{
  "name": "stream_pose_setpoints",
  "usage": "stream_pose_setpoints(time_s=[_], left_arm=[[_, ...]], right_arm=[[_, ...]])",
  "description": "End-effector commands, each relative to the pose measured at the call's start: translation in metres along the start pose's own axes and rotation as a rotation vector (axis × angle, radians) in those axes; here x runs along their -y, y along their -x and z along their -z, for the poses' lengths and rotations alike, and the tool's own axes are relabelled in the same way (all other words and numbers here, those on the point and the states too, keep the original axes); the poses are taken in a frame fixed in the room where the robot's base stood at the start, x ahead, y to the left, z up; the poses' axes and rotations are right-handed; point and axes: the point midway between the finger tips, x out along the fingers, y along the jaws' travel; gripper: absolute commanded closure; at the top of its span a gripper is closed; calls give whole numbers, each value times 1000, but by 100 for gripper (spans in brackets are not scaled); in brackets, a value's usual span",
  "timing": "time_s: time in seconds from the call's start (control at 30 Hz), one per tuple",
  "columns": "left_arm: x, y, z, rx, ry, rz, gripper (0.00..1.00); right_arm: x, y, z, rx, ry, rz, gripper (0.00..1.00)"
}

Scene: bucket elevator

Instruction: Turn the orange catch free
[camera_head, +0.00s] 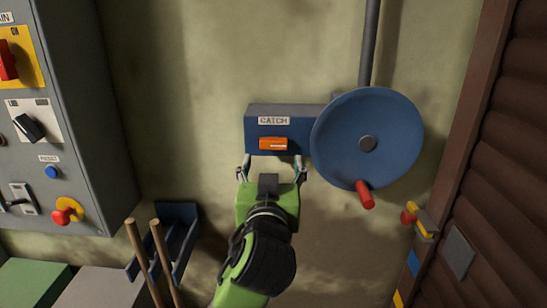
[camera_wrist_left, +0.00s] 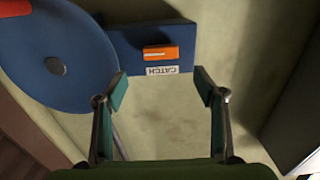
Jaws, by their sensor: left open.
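The orange catch (camera_head: 273,144) is a small bar lying level on the front of a blue box (camera_head: 257,114) with a white "CATCH" label above it. It also shows in the left wrist view (camera_wrist_left: 161,53), where the picture is upside down and the label sits below it. My left gripper (camera_head: 272,168) is open and empty just below the box, its two fingers spread wide to either side of the catch. In the left wrist view the fingertips (camera_wrist_left: 160,85) stand apart with a gap before the catch. My right gripper is not in view.
A blue wheel (camera_head: 345,135) with a red handle (camera_head: 365,194) adjoins the box on the right. A grey control panel (camera_head: 85,120) stands at left. Wooden handles (camera_head: 143,255) rise at lower left by a blue bracket (camera_head: 180,235). A brown slatted shutter (camera_head: 505,180) is at right.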

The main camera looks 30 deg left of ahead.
Motion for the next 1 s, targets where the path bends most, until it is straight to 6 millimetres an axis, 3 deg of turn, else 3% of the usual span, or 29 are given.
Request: stream_pose_setpoints(time_s=[0.07,0.2,0.4,0.6,0.87,0.9,1.0], left_arm=[[3,-20,1,-2,-3,8,36],[2,-50,3,2,-6,7,36],[2,-83,3,1,-3,6,36],[2,-97,2,1,0,4,36],[1,-98,2,0,1,3,36],[1,-98,1,1,0,3,39],[1,-98,1,1,0,3,65]], right_arm=[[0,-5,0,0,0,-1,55],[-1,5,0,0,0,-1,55],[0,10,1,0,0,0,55],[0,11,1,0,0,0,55],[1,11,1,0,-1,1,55],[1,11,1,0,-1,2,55],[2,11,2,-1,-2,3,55]])
